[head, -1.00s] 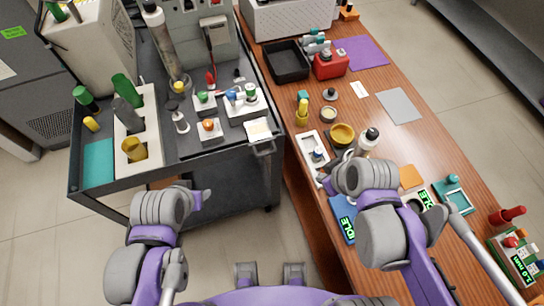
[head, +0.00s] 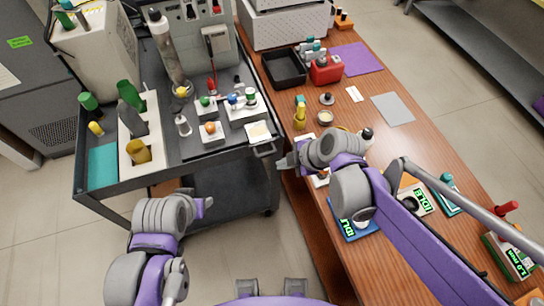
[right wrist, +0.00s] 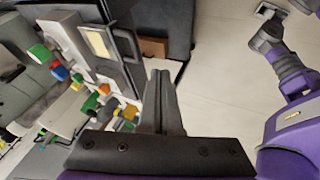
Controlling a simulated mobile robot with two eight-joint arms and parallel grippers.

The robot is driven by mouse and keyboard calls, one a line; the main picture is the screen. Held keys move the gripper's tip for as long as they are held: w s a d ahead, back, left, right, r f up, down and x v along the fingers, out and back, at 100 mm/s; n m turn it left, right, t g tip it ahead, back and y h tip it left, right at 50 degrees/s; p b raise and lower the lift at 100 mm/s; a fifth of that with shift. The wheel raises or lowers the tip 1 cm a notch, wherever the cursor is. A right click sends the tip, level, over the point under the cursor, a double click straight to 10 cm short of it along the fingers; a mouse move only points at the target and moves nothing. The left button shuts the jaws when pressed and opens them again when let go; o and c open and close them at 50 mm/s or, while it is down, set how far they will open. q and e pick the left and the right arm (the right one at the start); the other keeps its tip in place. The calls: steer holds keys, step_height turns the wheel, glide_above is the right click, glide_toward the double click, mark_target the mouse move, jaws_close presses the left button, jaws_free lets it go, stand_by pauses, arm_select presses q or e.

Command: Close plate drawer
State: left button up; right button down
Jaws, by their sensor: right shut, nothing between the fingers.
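The plate drawer seems to be the small tray with a pale yellow plate (head: 258,132) and a dark bar handle (head: 265,150) at the right edge of the black cart. The plate (right wrist: 98,42) and handle (right wrist: 128,45) also show at upper left in the right wrist view. My right gripper (head: 284,161) is shut and empty, just right of and nearer than the handle, apart from it in the wrist view. Its fingers (right wrist: 162,82) are together there. My left gripper (head: 208,202) hangs in front of the cart; its finger gap is unclear.
The cart (head: 215,165) carries bottles, a grey instrument and several colored knobs beside the drawer. The wooden table (head: 410,150) on the right holds a black tray (head: 285,68), a red box (head: 326,70) and small devices.

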mark_target(257, 132)
steer(key=w+a+f, duration=0.3)
steer(key=w+f, duration=0.1)
steer(key=w, duration=0.1)
steer(key=shift+f, duration=0.25)
steer(key=w+a, duration=0.1)
steer(key=w, duration=0.2)
steer(key=w+a, duration=0.1)
steer(key=w, duration=0.2)
steer(key=w+a, duration=0.1)
steer(key=w, duration=0.3)
steer(key=shift+a+b, duration=0.15)
steer(key=shift+b, duration=0.25)
steer(key=shift+s, duration=0.25)
